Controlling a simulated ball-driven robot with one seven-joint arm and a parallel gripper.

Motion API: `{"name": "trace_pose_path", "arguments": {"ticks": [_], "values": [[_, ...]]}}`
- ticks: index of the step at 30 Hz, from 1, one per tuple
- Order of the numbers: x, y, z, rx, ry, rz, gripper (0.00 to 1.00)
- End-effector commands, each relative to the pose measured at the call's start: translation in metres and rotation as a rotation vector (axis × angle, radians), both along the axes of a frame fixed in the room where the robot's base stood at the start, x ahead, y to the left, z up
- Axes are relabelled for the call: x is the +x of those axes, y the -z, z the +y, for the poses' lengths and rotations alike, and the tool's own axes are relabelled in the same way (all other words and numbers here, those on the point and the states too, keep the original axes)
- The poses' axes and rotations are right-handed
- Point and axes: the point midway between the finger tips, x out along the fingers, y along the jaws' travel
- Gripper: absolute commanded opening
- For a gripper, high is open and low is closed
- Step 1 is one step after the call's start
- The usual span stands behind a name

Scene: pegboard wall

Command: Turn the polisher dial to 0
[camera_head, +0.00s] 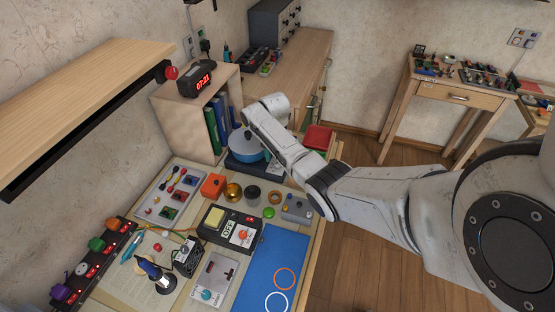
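I cannot tell for sure which device is the polisher; no dial scale is readable at this size. A black box (210,222) on the bench has a yellowish panel, an OFF label and a white plate with an orange-red knob (242,235). In front of it a grey metal panel (218,268) carries a teal knob (206,295) and a dark slot. A small grey box (297,208) with knobs stands at the right edge of the bench, close beside my arm. My white arm reaches in from the right and bends above the bench. My gripper's fingers do not show.
A blue mat (268,262) with an orange and a white ring lies at the front right. A blue pot (246,146), brass bowl (233,191) and orange box (213,185) stand behind. A wooden shelf (90,95) juts out at left. A power strip (95,262) lies below it.

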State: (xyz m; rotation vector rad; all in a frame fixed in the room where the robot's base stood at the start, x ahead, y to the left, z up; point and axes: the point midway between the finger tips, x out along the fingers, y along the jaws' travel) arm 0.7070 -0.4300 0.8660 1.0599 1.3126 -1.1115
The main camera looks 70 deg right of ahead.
Motion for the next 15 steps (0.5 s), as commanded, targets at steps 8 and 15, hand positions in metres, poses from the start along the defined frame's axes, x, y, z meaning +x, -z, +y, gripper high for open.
{"name": "trace_pose_path", "arguments": {"ticks": [8,15], "values": [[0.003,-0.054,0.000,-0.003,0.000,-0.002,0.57],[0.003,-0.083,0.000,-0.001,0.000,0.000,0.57]]}}
